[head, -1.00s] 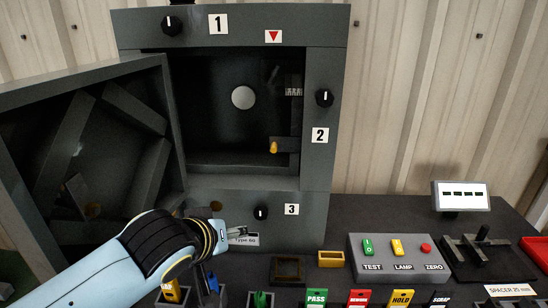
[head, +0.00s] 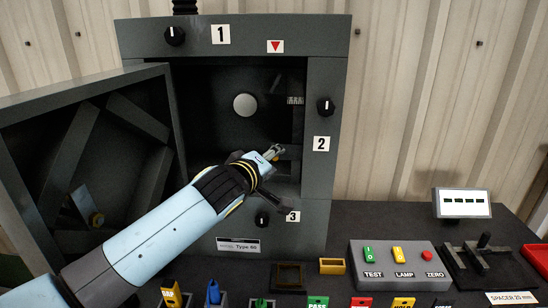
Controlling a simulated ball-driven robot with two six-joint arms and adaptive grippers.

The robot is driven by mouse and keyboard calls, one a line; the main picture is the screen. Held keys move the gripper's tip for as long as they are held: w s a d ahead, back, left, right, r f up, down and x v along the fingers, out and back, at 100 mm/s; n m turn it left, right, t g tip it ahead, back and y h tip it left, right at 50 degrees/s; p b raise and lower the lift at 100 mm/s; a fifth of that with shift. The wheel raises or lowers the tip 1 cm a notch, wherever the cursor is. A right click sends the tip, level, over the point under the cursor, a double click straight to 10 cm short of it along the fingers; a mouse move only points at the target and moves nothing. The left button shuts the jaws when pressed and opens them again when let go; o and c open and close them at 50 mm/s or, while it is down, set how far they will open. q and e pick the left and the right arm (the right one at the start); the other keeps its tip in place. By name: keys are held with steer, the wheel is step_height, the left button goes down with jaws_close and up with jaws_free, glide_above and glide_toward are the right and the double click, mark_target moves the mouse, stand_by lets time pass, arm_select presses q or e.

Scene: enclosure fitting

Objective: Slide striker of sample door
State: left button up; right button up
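The grey enclosure (head: 326,175) stands at the back with its sample door (head: 88,80) swung open to the left. Inside the opening, at the right wall, a dark bar (head: 292,152), which looks like the striker, sits low. Its yellow tip is hidden now by my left gripper (head: 275,152). That gripper reaches in from the lower left, its fingertips at or close to the bar's left end. I cannot tell whether the fingers touch it or are closed on it. My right gripper is out of view.
Knobs (head: 175,36) and numbered labels line the enclosure frame. A control box (head: 398,262) with TEST, LAMP and ZERO buttons stands on the dark bench at right, beside a small display (head: 462,203). A yellow block (head: 332,266) and a dark square frame (head: 289,275) lie in front.

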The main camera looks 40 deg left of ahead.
arm_select(q)
steer(key=shift+x, duration=1)
steer(key=shift+c, duration=0.5)
jaws_close()
